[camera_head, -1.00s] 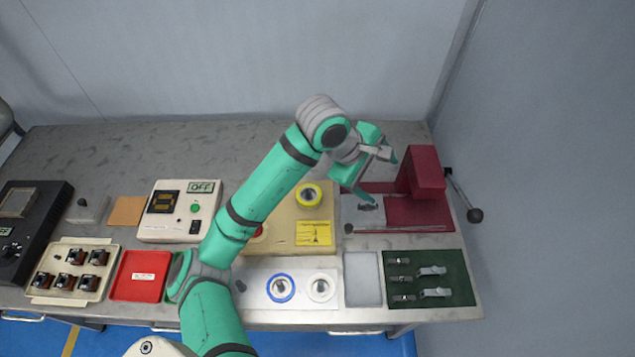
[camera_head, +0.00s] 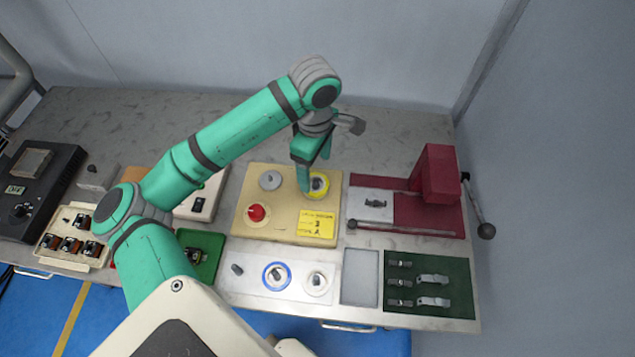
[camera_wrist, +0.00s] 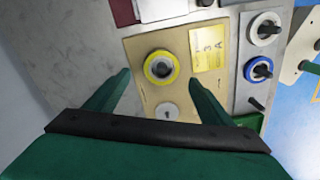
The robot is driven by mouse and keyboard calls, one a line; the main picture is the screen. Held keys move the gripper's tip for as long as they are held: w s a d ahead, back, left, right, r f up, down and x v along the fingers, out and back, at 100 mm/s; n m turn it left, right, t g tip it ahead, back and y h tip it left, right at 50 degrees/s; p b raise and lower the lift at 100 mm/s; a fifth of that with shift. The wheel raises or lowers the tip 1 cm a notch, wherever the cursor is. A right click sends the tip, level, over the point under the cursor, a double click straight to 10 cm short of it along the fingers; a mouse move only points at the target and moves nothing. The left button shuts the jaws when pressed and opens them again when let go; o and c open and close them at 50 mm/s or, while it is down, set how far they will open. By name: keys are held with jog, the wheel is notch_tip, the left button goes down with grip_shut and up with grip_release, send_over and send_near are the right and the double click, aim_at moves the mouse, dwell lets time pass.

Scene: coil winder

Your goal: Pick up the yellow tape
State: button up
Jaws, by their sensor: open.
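The yellow tape (camera_head: 319,186) is a ring on the tan board (camera_head: 285,177), around a dark-centred post. My gripper (camera_head: 315,178) is above the board at the tape, and one finger hides the tape's left part in the head view. In the wrist view the yellow tape (camera_wrist: 161,68) lies ahead of and between the two open green fingers of my gripper (camera_wrist: 160,82). The jaws are empty. I cannot tell how far the fingertips are above the tape.
The board also bears a grey disc (camera_head: 270,180), a red knob (camera_head: 257,213) and a yellow label (camera_head: 317,224). Blue (camera_head: 277,276) and white (camera_head: 317,283) rings sit in front. A red press (camera_head: 435,175) stands right, and a green tray (camera_head: 203,252) front left.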

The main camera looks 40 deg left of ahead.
aim_at(315, 181)
jog(key=shift+f, duration=0.25)
jog(key=shift+s+f, duration=0.1)
jog(key=shift+f, duration=0.25)
notch_tip(315, 181, down, 3)
jog(key=shift+s+f, duration=0.15)
jog(key=shift+f, duration=0.05)
jog(key=shift+d+f, duration=0.1)
jog(key=shift+f, duration=0.35)
jog(key=c, duration=1.1)
